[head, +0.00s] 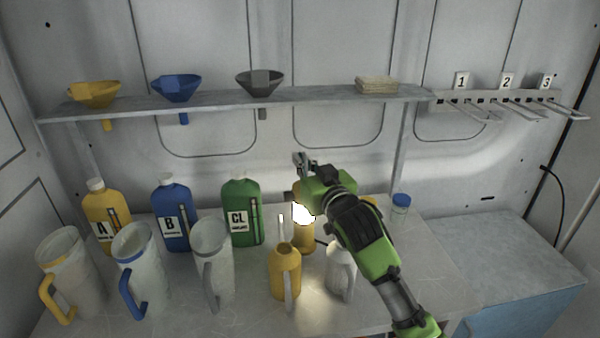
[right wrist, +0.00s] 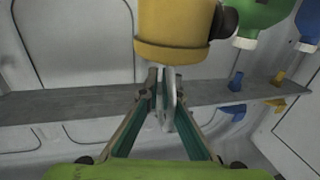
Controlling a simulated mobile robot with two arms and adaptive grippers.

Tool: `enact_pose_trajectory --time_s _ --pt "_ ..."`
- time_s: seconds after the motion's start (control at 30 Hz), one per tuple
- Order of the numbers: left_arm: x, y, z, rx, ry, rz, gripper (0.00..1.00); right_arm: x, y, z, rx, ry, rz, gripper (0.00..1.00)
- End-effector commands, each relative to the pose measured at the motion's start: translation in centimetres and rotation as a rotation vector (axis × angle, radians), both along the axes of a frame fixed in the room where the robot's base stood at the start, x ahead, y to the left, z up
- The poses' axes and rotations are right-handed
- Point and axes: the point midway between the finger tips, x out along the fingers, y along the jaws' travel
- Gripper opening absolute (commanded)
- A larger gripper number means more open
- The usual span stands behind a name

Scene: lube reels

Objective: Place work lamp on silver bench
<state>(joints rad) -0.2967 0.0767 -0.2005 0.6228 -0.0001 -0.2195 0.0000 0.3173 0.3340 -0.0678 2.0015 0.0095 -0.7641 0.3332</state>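The work lamp (head: 304,238) is yellow with a brightly lit face, at the middle of the pale silver bench (head: 420,285) in the head view. Its yellow end also shows large at the top of the upside-down right wrist view (right wrist: 172,28), with a dark knob. My right gripper (head: 301,160) is above the lamp, its arm coming from the lower right. In the right wrist view its fingers (right wrist: 161,88) are close together around a thin silver piece, apparently the lamp's hook. I cannot tell whether the lamp's base touches the bench. My left gripper is not in view.
Yellow (head: 107,222), blue (head: 172,215) and green (head: 241,212) bottles stand left, behind several jugs (head: 212,262). A yellow can (head: 285,270) and pale can (head: 341,272) stand in front of the lamp. A shelf (head: 220,101) holds funnels. Lower right, a blue-fronted cabinet (head: 515,255) has a clear top.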

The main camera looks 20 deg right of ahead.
Motion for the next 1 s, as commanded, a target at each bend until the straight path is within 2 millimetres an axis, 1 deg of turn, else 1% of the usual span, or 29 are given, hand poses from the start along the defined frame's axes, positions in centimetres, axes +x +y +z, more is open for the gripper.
enact_pose_trajectory --time_s 0.03,0.1,0.17,0.57,0.63,0.67,1.0 --pt "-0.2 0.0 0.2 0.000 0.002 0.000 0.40 0.0 0.0 -0.7 0.001 0.001 -0.001 0.00" --pt "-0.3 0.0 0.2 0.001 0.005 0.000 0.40 0.0 0.0 -1.6 0.001 0.000 0.000 0.00" --pt "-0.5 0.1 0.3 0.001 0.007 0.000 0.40 0.0 0.0 -2.0 0.001 -0.001 0.000 0.00" --pt "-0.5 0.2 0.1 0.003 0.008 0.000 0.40 0.0 0.0 -2.5 0.000 -0.004 0.000 0.00" --pt "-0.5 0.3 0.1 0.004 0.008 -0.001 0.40 0.0 0.0 -2.7 0.000 0.002 0.000 0.17" --pt "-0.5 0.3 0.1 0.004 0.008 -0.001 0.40 0.0 0.0 -2.7 0.000 0.002 0.000 0.21" --pt "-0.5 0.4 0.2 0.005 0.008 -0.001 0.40 0.0 0.0 -2.6 0.000 0.002 0.000 0.21"
